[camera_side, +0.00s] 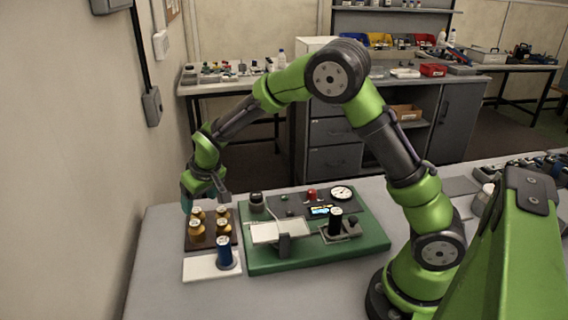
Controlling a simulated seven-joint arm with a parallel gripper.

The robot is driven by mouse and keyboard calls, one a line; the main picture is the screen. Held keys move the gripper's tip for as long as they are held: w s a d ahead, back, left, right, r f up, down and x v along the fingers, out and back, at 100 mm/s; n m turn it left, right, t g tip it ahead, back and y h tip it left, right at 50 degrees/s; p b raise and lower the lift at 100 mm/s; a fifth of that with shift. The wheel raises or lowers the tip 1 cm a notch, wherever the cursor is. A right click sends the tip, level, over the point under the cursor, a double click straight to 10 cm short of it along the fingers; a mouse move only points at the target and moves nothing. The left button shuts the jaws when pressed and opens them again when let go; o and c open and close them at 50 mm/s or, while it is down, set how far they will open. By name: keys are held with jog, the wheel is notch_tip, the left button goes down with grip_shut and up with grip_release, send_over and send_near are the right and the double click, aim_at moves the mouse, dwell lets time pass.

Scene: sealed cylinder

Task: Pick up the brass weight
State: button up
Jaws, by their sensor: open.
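Several brass weights with pale tops stand on a dark brown tray (210,247) at the left of the table. The front-left brass weight (196,231) and the front-right brass weight (222,227) show most clearly, with others just behind them. My gripper (204,202) points down above the back of the tray and is open. No weight is seen between its fingers. The gap between the fingertips and the rear weights is hard to judge from this side.
A blue cylinder (224,254) stands on a white plate (198,268) in front of the tray. To the right is a green base (275,263) with a gauge (341,192), a red knob (311,194), a lit display and a black-topped cylinder (335,222). A wall rises at left.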

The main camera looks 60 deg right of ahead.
aim_at(197, 209)
jog(key=x, duration=0.6)
jog(key=shift+w+d+f, duration=0.15)
jog(key=shift+w+f, duration=0.05)
jog(key=shift+w, duration=0.2)
jog(key=shift+r, duration=0.1)
jog(key=c, duration=1.3)
